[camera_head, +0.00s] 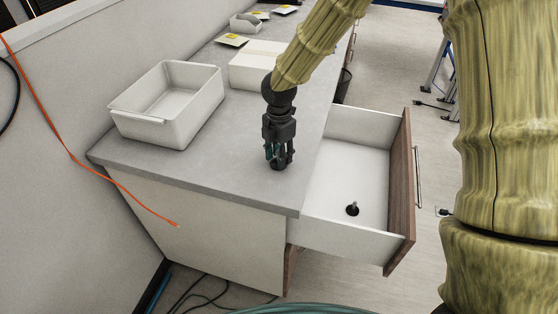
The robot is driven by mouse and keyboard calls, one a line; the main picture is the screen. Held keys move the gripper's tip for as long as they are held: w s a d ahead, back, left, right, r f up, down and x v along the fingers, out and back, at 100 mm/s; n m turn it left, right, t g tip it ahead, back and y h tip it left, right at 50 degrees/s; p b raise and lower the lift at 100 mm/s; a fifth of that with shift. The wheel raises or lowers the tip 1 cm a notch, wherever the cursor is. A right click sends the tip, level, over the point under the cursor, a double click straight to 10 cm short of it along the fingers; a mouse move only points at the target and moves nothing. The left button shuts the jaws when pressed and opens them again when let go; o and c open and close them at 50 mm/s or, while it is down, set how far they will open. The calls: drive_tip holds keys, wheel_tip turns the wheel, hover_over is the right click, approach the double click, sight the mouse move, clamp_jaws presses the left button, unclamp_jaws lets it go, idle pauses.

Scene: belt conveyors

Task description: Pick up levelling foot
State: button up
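The levelling foot (352,210) is a small black round base with a short stem pointing up. It stands on the white floor of the open drawer, near its front part. My gripper (279,165) is dark, with its fingers pointing down over or at the grey countertop, to the left of the drawer and apart from the foot. A teal patch shows beside the fingers. The fingers are small and dark, so I cannot tell whether they are open or shut.
The open drawer (340,165) has a brown wooden front (401,190) and white walls. A white empty bin (170,105) stands on the countertop (225,165) at left. A white box (255,65) stands farther back. An orange cable (85,165) hangs at left.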

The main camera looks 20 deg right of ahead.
clamp_jaws()
drive_tip(key=shift+r, duration=0.1)
